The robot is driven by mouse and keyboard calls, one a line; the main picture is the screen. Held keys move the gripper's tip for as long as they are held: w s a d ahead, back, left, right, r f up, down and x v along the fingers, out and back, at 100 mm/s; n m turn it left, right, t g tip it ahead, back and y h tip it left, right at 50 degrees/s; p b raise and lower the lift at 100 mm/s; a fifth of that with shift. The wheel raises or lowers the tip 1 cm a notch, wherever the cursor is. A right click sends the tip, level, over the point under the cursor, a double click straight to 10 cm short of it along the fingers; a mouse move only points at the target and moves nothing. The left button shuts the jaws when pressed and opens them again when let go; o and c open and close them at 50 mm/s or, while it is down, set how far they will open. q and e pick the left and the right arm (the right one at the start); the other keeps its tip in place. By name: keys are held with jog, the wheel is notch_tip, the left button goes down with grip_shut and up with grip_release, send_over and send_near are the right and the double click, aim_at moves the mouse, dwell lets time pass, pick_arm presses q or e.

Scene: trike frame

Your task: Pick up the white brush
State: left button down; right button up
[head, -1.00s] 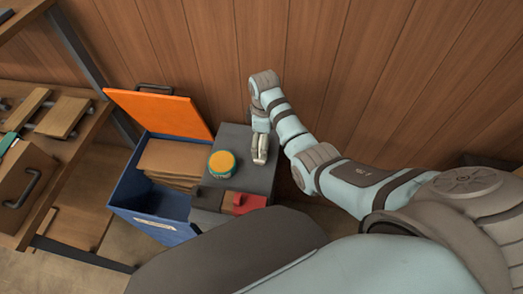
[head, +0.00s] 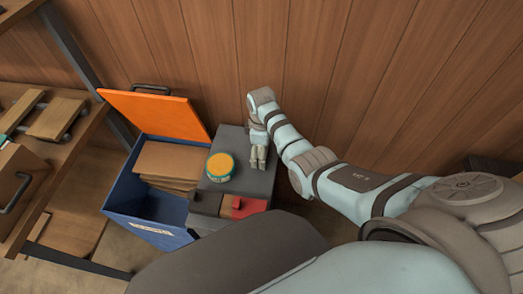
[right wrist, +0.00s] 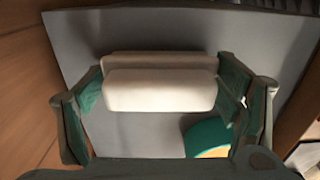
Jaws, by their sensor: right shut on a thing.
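The white brush (right wrist: 160,90) is a pale block lying across between the fingers in the right wrist view, over the grey top of a cabinet. My right gripper (right wrist: 162,100) is shut on it, one finger at each end of the brush. In the head view the right gripper (head: 258,158) points down at the cabinet top, and the brush is mostly hidden there by the fingers. I cannot tell if the brush still touches the surface. My left gripper is not in view.
A round yellow and green tin (head: 220,167) stands on the grey cabinet (head: 232,139), left of the gripper. A red block (head: 243,206) is at the cabinet's front. A blue bin (head: 152,228) with an orange lid (head: 158,112) stands to the left, near shelves (head: 60,118).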

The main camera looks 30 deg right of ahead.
notch_tip(320, 180, up, 20)
jog(key=p, duration=0.8)
jog(key=o, duration=0.5)
jog(key=c, duration=0.4)
jog(key=shift+o, duration=0.2)
jog(key=shift+f, duration=0.1)
